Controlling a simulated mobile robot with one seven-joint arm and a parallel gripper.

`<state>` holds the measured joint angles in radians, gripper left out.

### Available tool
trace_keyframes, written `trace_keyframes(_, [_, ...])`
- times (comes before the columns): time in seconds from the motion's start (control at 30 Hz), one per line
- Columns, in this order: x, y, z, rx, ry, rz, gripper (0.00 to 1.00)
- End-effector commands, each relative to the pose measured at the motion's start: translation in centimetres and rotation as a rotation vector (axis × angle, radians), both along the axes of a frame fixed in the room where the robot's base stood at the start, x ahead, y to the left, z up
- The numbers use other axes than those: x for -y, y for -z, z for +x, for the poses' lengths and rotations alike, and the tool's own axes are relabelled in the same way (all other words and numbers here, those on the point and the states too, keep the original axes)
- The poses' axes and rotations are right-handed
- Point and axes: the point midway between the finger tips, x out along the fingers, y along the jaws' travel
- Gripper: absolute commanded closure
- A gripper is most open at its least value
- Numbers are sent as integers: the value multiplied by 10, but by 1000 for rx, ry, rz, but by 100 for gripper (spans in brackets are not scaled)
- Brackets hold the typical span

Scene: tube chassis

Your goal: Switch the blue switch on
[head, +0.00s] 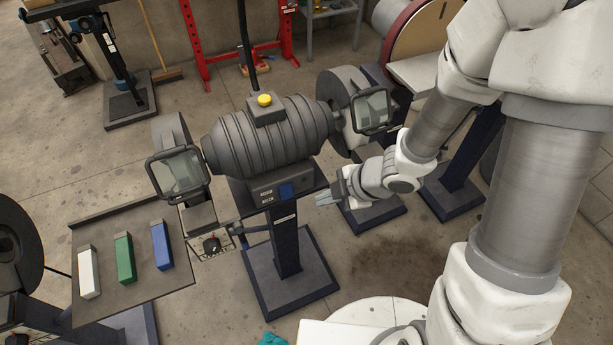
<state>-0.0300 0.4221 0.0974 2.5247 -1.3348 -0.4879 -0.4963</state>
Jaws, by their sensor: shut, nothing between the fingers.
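The blue switch (286,191) is a small blue square on the dark front panel below the grey motor body of the bench grinder (265,140). Its on or off position is too small to tell. My gripper (322,200) is shut and empty, just right of the switch and apart from it in the picture. Its fingertips point left, towards the panel.
A yellow button (264,99) sits on top of the grinder. A clear eye shield (372,108) is at the right wheel, another (178,171) at the left. A tray (205,272) with white, green and blue blocks stands at left.

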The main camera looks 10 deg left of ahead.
Motion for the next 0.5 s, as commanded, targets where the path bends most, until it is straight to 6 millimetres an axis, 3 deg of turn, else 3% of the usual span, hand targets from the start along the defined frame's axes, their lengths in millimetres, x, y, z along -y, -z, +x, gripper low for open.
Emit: trace_keyframes(0.5, [-7,6,-7,-11,-37,18,100])
